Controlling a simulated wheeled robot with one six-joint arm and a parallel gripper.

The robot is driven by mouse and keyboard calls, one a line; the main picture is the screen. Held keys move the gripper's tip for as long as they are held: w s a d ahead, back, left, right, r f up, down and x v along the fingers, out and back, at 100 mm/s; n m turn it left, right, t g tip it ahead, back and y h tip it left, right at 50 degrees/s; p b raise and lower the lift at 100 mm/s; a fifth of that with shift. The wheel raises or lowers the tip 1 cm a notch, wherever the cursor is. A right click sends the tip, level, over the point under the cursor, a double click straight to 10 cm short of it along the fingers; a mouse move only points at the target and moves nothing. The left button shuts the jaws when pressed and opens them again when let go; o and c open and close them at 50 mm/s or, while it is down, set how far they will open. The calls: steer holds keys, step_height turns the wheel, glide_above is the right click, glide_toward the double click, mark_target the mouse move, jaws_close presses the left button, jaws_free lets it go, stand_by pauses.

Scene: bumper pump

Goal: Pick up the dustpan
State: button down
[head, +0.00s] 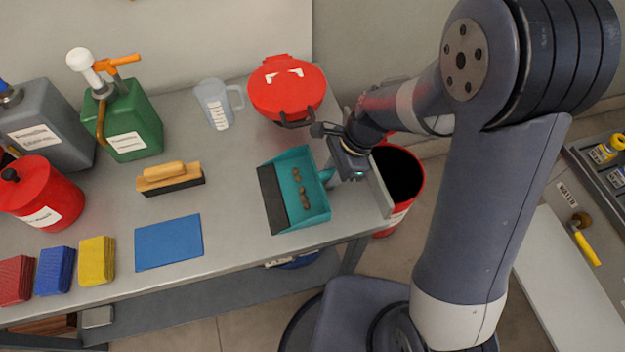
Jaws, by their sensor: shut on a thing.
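The teal dustpan (311,184) is at the right end of the grey workbench, with its dark front lip toward the left. Several small brown lumps lie in it. My gripper (331,172) is at the dustpan's right side, shut on its short teal handle. The fingertips are partly hidden by the gripper body. The dustpan looks level; I cannot tell whether it touches the bench top.
A red bin (414,186) stands on the floor just past the bench's right edge, below my arm.

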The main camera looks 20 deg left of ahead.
steer(key=shift+r, duration=0.1)
step_height(320, 180, up, 18)
steer(key=p, duration=0.1)
stand_by(0.5)
steer(key=shift+s, duration=0.1)
stand_by(0.8)
